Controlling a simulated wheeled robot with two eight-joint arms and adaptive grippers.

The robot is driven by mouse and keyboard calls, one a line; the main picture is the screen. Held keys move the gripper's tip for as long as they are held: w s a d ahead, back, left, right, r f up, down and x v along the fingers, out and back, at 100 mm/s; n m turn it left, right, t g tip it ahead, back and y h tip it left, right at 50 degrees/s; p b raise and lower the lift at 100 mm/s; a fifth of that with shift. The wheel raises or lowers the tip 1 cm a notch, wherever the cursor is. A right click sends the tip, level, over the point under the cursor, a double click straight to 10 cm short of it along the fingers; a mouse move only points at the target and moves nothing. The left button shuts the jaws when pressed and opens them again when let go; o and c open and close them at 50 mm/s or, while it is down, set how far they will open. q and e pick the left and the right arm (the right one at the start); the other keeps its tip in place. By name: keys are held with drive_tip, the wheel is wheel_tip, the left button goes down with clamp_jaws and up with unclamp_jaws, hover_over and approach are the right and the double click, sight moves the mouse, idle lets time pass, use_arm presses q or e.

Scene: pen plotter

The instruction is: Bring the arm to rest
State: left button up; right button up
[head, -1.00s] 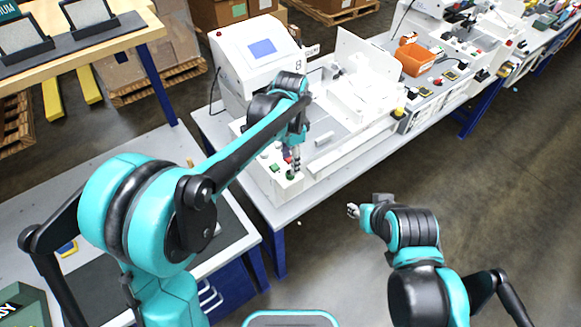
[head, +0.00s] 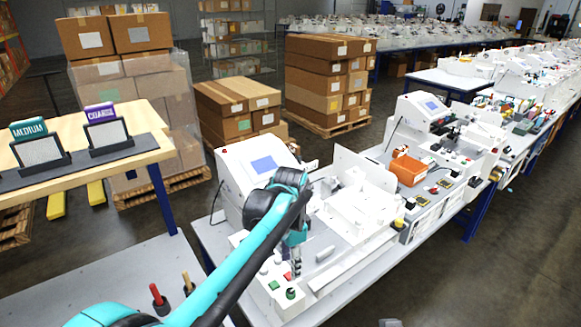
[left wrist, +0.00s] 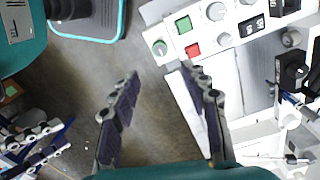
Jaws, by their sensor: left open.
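My left gripper (head: 295,262) is above the front control panel (head: 268,287) of the white machine. In the left wrist view its two dark fingers (left wrist: 160,75) stand apart, with nothing between them but floor and the panel's edge beyond.
The white machine with a blue screen (head: 264,164) stands on a grey table beside the left gripper. A wooden shelf (head: 90,170) with two sanding-block holders is at the left. Open floor (head: 440,285) lies at the right.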

use_arm(q)
drive_tip(key=s+a+f+n+t+b, duration=0.3)
drive_tip(key=s+a+f+n, duration=0.2)
drive_tip(key=s+a, duration=0.4)
drive_tip(key=s+a+f+n+t+b, duration=0.3)
drive_tip(key=s+a+f+n+t, duration=0.1)
drive_tip(key=s+a+n, duration=0.4)
drive_tip(key=shift+s+a+f+b, duration=0.35)
drive_tip(key=shift+s+a+f, duration=0.05)
drive_tip(key=shift+s, duration=0.3)
